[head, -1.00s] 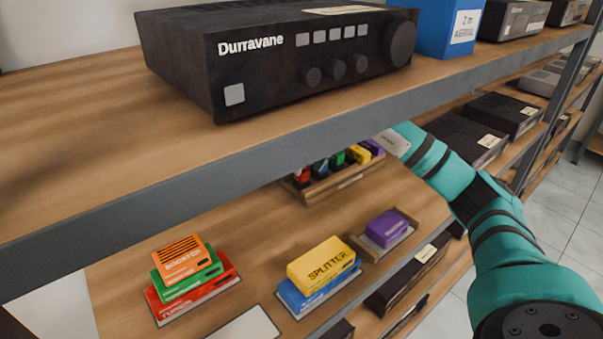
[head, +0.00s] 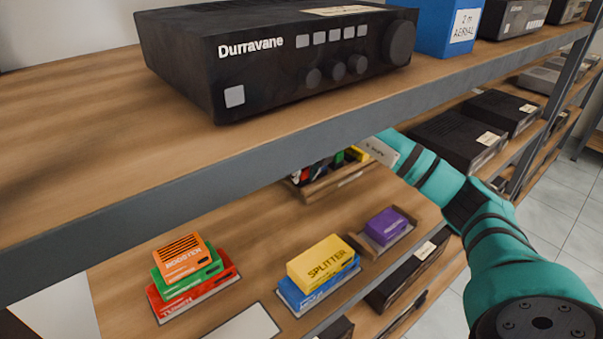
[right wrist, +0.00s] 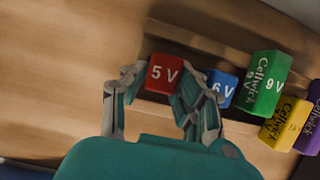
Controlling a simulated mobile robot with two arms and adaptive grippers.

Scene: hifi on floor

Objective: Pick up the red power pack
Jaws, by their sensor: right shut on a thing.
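The red power pack (right wrist: 164,73), marked "5 V", shows in the right wrist view between the two fingers of my right gripper (right wrist: 161,82). The fingers press on its two sides, so the gripper is shut on it. It is at the end of a row, beside a blue pack (right wrist: 221,88) marked "6 V". I cannot tell whether it is clear of the wooden rack below it. In the head view, my right arm reaches under the upper shelf, and the gripper's fingers are hidden there. My left gripper is not in view.
The wooden rack (head: 350,179) also holds green (right wrist: 265,82), yellow (right wrist: 286,123) and purple packs. The upper shelf edge (head: 300,140) overhangs it. Stacked boxes (head: 190,278), a yellow splitter box (head: 320,262) and a purple box (head: 385,226) stand nearer. Bare shelf lies between.

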